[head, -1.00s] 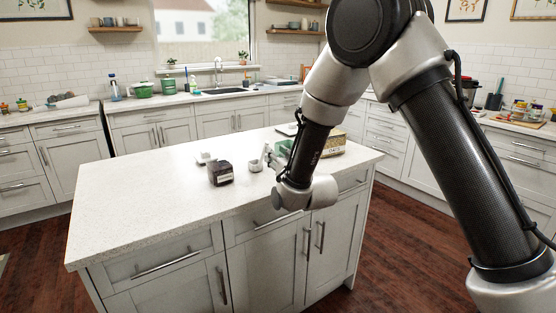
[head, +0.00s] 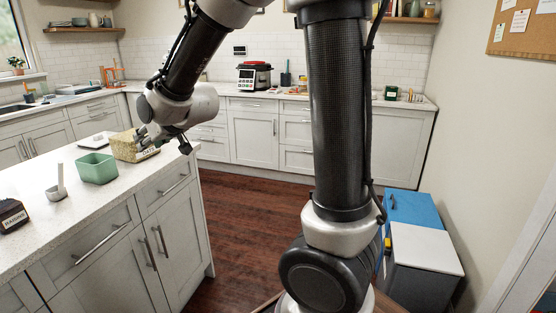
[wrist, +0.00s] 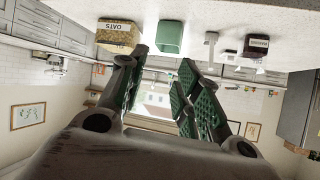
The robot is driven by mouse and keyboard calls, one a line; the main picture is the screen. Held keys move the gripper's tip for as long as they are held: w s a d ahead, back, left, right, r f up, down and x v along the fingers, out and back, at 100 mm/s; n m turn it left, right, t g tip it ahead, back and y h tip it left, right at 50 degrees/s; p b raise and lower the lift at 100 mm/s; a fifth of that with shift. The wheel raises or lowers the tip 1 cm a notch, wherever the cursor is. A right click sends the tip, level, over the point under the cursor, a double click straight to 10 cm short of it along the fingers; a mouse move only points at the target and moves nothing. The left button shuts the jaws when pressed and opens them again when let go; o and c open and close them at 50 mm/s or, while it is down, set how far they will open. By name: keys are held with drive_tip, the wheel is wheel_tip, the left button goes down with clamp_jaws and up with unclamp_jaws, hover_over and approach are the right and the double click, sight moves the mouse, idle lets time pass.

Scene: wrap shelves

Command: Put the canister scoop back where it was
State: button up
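The white scoop (head: 57,184) stands on the island top with its handle up, between the dark jar and the green container; it also shows in the wrist view (wrist: 211,40). The open green container (head: 97,169) is right of it, also in the wrist view (wrist: 169,38). My gripper (head: 145,137) is near the woven box in the head view, partly hidden. The wrist view shows its fingers (wrist: 164,66) spread and empty, apart from the scoop.
A dark labelled jar (head: 13,215) stands at the left of the island top (head: 70,215). A white flat item (head: 97,140) lies behind the green container. Wood floor (head: 230,220) is clear right of the island. Blue (head: 412,208) and white-topped (head: 427,248) bins stand at the right.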

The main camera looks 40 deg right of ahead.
drive_tip(key=s+d+g+h, duration=0.1)
drive_tip(key=s+d+g, duration=0.1)
drive_tip(key=s+d, duration=0.4)
drive_tip(key=s+d+m+g+h, duration=0.1)
drive_tip(key=s+d, duration=0.5)
drive_tip(key=s, duration=1)
drive_tip(key=s+d+m+g+h, duration=0.1)
drive_tip(key=s+d+g, duration=0.3)
drive_tip(key=s, duration=0.7)
drive_tip(key=d, duration=0.2)
drive_tip(key=shift+d+r+h, duration=0.25)
drive_tip(key=shift+d+h, duration=0.05)
drive_tip(key=shift+h, duration=0.1)
